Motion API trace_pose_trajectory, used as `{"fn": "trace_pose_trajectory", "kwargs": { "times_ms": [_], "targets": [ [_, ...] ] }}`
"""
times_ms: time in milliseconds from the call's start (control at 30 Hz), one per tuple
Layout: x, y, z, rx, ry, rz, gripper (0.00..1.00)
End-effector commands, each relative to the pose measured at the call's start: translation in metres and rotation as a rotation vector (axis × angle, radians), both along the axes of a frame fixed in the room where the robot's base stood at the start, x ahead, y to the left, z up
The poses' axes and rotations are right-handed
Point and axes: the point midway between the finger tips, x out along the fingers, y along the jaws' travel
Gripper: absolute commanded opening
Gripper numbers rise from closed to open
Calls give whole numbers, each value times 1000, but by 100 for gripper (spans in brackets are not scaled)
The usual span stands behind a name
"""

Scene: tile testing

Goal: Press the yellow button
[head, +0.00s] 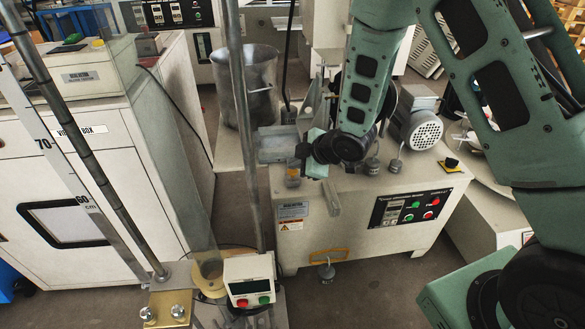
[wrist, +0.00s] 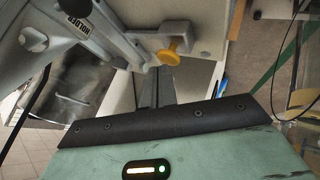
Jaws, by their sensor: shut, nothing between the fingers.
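A yellow knob-like button (wrist: 172,52) shows in the wrist view on a light grey metal block, just beyond and slightly right of my gripper's fingertips. My gripper (wrist: 152,74) has its dark fingers together, with nothing held. A gap seems to lie between the fingertips and the knob, but I cannot tell its depth. My gripper's end is over the machine's left side there, well away from this box. Its fingertips are hard to make out in that view.
The white machine (head: 350,230) has a black control panel (head: 410,207) with red and green buttons. A grey motor (head: 417,128) stands on its top. A grey arm marked HOLDER (wrist: 80,25) is close to my gripper. A tall metal pole (head: 243,130) stands left of my gripper.

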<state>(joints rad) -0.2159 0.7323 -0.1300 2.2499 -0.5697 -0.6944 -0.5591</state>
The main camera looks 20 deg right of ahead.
Motion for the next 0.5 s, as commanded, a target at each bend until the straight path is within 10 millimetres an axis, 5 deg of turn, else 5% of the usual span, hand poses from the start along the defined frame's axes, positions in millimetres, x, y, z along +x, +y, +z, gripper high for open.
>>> {"fn": "trace_pose_trajectory", "kwargs": {
  "times_ms": [500],
  "targets": [
    [0, 0, 11, 1, -1, 0, 0]
  ]
}}
